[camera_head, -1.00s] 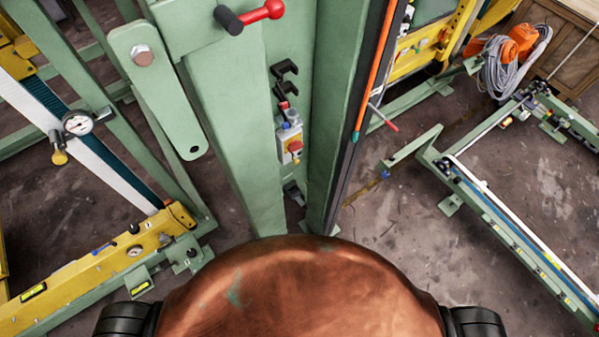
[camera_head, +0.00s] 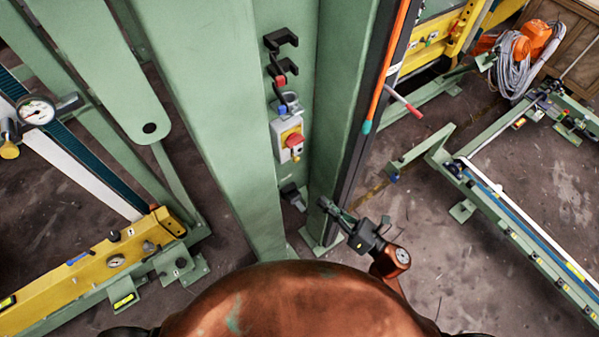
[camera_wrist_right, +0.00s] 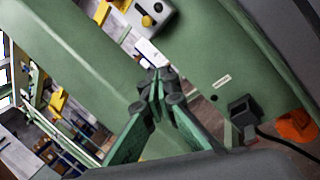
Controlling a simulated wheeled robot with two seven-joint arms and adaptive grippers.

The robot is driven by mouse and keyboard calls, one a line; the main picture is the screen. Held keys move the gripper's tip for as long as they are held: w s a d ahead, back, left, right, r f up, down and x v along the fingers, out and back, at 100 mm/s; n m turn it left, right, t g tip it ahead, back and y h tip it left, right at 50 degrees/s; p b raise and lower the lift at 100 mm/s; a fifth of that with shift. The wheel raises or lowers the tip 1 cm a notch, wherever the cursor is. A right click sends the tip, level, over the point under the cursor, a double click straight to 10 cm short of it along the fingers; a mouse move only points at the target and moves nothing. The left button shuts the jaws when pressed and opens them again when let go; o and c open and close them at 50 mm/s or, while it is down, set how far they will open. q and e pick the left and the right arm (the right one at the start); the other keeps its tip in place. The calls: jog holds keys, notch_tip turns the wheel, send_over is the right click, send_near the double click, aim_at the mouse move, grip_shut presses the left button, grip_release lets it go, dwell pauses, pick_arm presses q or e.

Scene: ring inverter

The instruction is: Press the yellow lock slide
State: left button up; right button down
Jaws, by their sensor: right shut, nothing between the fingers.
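A grey control box (camera_head: 286,148) on the green column carries a red knob (camera_head: 294,140) on a yellow plate (camera_head: 289,130). I cannot tell for sure which yellow part is the lock slide. My right gripper (camera_head: 326,206) is shut and empty, in front of the column's lower right edge, below and to the right of the box. In the right wrist view its fingertips (camera_wrist_right: 155,76) meet and touch nothing that I can make out. A grey box with a yellow knob (camera_wrist_right: 147,20) shows above them there. My left gripper is not in view.
Black hooks (camera_head: 280,48) stick out above the box. A dark fitting (camera_head: 292,196) sits below it. An orange rod (camera_head: 386,70) runs along the column's right edge. A green rail frame (camera_head: 520,220) stands on the right, with open floor between it and the column.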

aim_at(295, 158)
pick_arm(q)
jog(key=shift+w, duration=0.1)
pick_arm(e)
jog(key=shift+s+a+r+n, duration=0.15)
jog(key=shift+a+r+n, duration=0.05)
jog(key=shift+n, duration=0.2)
pick_arm(q)
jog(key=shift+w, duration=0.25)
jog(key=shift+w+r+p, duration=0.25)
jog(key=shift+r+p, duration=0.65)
jog(key=shift+p, duration=0.1)
pick_arm(e)
jog(key=shift+w+a+r, duration=0.9)
jog(key=shift+w+a, duration=0.25)
jog(key=shift+w, duration=0.1)
jog(key=shift+w+a+r, duration=0.95)
jog(key=shift+w+a, duration=0.15)
jog(key=shift+w, duration=0.2)
jog(key=shift+w+a+r, duration=0.9)
jog(key=shift+w+a, duration=0.25)
jog(key=shift+w, duration=0.1)
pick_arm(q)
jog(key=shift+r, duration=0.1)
pick_arm(e)
jog(key=shift+r, duration=0.1)
